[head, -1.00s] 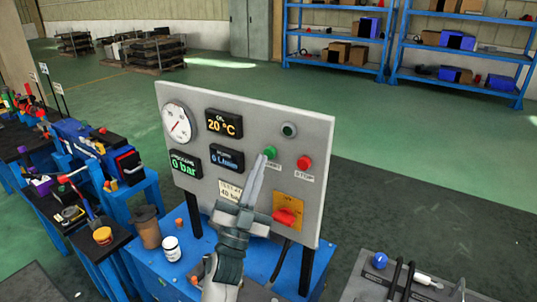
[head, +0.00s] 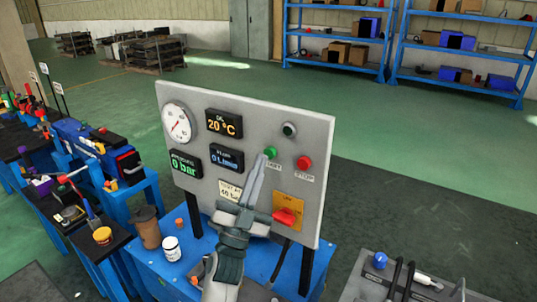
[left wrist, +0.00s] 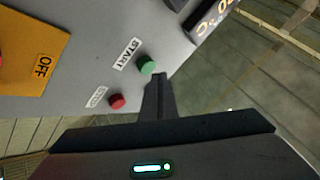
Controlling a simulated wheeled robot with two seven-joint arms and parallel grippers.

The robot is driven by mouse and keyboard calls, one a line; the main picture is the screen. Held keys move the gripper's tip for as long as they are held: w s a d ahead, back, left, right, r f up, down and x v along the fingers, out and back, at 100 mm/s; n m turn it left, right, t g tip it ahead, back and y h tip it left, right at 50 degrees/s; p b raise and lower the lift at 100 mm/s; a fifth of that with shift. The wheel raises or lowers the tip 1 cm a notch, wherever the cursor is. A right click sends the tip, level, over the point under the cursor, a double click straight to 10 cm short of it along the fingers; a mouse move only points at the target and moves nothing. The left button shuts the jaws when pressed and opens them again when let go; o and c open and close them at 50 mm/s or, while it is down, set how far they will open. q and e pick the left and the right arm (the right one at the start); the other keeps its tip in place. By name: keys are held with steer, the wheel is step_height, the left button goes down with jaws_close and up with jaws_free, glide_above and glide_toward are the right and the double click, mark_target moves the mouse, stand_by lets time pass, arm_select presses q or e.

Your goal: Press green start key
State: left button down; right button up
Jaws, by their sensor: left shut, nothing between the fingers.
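The green start key (head: 270,152) sits on the grey control panel (head: 262,125), left of the red stop key (head: 304,162). My left gripper (head: 259,158) is shut and empty, and its fingertips are close beside the green key, at its lower left in the head view. In the left wrist view the green key (left wrist: 147,65) shows beside the START label, and the gripper tip (left wrist: 158,76) is right next to it. I cannot tell whether they touch. My right gripper is not in view.
The panel also carries a gauge (head: 178,122), several displays, a dark round knob (head: 289,130) and a red rotary switch (head: 285,216) on an orange plate. A blue table (head: 205,262) under it holds a white jar (head: 171,248) and a brown cup (head: 146,228).

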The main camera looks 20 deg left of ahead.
arm_select(q)
steer(key=shift+w+d, duration=0.1)
steer(key=shift+w, duration=0.75)
stand_by(0.9)
steer(key=shift+s, duration=0.1)
stand_by(0.3)
steer(key=shift+s, duration=0.8)
steer(key=shift+s, duration=0.1)
steer(key=shift+s+a+p, duration=0.25)
steer(key=shift+s+p, duration=0.05)
steer(key=shift+s, duration=0.9)
steer(key=shift+s+a+p, duration=0.2)
steer(key=shift+s+p, duration=0.05)
steer(key=shift+s, duration=0.95)
steer(key=shift+f, duration=0.1)
